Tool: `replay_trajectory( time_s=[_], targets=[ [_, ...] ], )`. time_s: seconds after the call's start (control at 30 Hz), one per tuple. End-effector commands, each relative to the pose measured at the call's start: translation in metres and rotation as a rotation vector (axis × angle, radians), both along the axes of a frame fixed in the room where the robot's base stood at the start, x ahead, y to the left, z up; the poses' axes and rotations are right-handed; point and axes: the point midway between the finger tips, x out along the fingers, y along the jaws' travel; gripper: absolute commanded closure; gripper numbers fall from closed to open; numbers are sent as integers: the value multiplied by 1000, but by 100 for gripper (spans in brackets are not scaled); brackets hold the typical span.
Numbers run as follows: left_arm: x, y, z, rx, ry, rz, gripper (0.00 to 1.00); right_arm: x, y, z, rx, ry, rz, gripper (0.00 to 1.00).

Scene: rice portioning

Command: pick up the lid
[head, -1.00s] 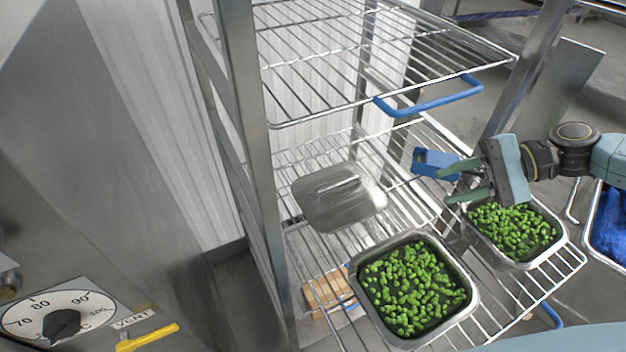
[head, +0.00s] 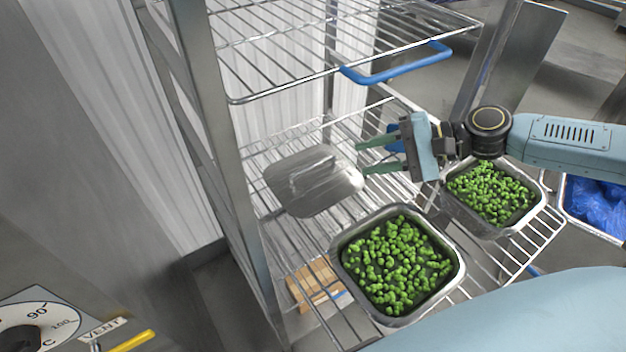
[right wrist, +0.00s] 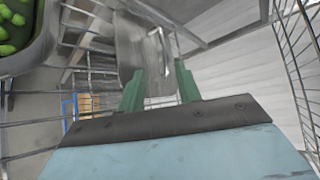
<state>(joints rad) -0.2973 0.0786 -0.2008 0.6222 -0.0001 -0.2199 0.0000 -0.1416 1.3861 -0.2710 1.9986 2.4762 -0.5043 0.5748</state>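The metal lid (head: 322,191) lies on the wire shelf at the back left, with a raised bar handle on top. It also shows in the right wrist view (right wrist: 131,50), ahead of the fingers, blurred. My right gripper (head: 360,158) comes in from the right with its two green fingers pointing left at the lid's right edge. The fingers (right wrist: 158,82) are apart with nothing between them, and the lid's handle lies beyond and between them in the wrist view. My left gripper is not in view.
Two metal pans of green vegetables stand on the shelf, one in front (head: 342,262) and one at the right (head: 541,205). An upper wire shelf with a blue handle (head: 398,66) hangs above the lid. A rack post (head: 205,110) stands left. A wooden block (head: 318,283) is lower down.

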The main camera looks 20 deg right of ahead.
Motion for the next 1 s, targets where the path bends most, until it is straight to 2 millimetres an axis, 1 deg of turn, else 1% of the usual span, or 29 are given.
replay_trajectory(
  time_s=[0.23, 0.43, 0.67, 0.77, 1.0],
  targets=[
    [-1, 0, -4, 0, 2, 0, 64, 11, 15, -5, 1, -7, 2, 66],
    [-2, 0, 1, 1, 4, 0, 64, 20, 29, -12, 3, -3, 0, 66],
    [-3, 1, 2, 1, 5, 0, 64, 24, 37, -17, 0, -1, 2, 66],
    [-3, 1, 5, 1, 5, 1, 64, 28, 41, -17, 1, -3, 1, 66],
    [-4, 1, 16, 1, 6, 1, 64, 47, 61, -25, 2, -3, 1, 66]
  ],
)
